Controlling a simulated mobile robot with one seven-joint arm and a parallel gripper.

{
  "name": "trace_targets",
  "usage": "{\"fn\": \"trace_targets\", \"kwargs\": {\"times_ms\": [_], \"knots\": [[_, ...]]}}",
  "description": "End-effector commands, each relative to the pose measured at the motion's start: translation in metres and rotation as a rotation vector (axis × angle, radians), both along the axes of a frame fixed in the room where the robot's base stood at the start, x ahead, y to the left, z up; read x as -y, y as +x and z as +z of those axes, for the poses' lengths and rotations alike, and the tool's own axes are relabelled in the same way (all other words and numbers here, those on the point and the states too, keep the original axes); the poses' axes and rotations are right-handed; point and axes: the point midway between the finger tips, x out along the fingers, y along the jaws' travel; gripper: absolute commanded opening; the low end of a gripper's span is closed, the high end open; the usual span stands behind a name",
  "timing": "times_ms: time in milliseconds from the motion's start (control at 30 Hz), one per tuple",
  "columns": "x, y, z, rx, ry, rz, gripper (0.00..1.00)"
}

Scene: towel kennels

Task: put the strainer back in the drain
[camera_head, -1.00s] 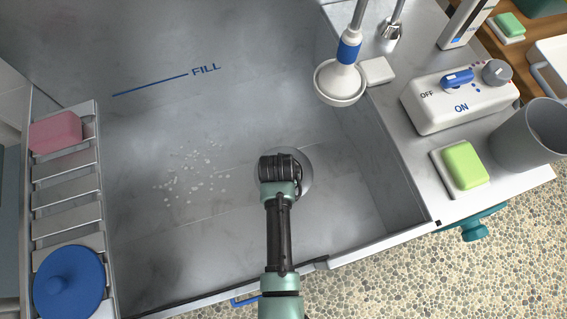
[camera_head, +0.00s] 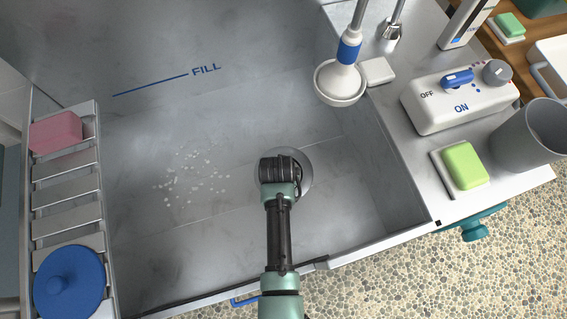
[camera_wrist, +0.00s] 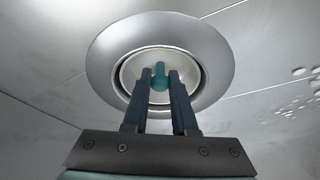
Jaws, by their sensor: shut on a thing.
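The drain (camera_head: 304,166) is a round metal ring in the sink floor, partly hidden by my arm in the head view. In the wrist view its wide flange (camera_wrist: 108,62) surrounds a dark opening. The strainer (camera_wrist: 133,72) is a pale round disc with a teal knob (camera_wrist: 160,70). It shows inside the drain opening, with a dark gap around part of its edge; I cannot tell if it is fully seated. My gripper (camera_wrist: 160,78) is shut on the strainer's knob, over the drain. In the head view my gripper (camera_head: 279,180) hides the strainer.
White suds (camera_head: 195,175) lie left of the drain. A shower head (camera_head: 340,82) hangs at the right wall.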

Motion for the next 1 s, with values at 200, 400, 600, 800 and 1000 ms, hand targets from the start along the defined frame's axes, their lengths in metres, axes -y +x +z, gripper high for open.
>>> {"fn": "trace_targets", "kwargs": {"times_ms": [200,400,600,800,1000], "knots": [[0.000,0.000,0.000,0.000,0.000,0.000,0.28],[0.000,0.000,0.000,0.000,0.000,0.000,0.61],[0.000,0.000,0.000,0.000,0.000,0.000,0.61],[0.000,-0.002,0.007,0.000,0.000,0.000,0.61],[-0.002,-0.011,0.039,0.002,0.000,0.000,0.61]]}}
